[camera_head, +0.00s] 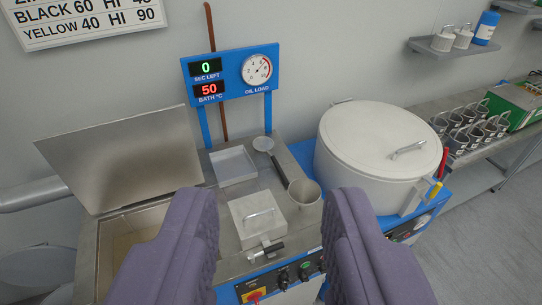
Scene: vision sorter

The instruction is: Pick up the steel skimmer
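The skimmer is well beyond the fingertips, near the middle of the picture.
A big white lidded drum (375,150) stands right. A raised lid (125,158) is left. A blue display panel (232,75) rises behind.

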